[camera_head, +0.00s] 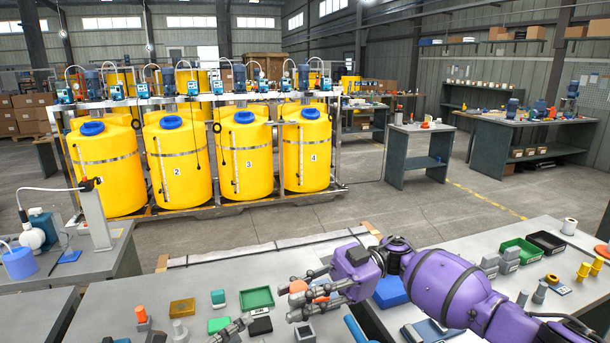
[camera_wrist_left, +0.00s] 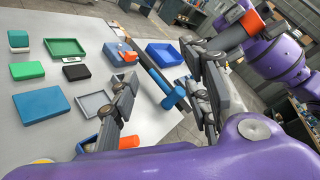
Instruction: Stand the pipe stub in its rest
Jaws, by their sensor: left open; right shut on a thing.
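My right gripper (camera_head: 308,297) is shut above the near workbench in the head view. It appears to hold the pipe stub, a dark grey cylinder with an orange band that shows tilted in the left wrist view (camera_wrist_left: 230,38). The fingers hide part of it. My left gripper (camera_wrist_left: 162,105) is open and empty in the left wrist view, its two dark fingers well apart above the bench. A small grey open-topped square piece (camera_head: 305,332) stands on the bench below the right gripper; I cannot tell whether it is the rest.
A green tray (camera_head: 256,299), a black box (camera_head: 260,326) and a green box (camera_head: 218,325) lie to the left on the bench. Yellow tanks (camera_head: 177,165) stand beyond.

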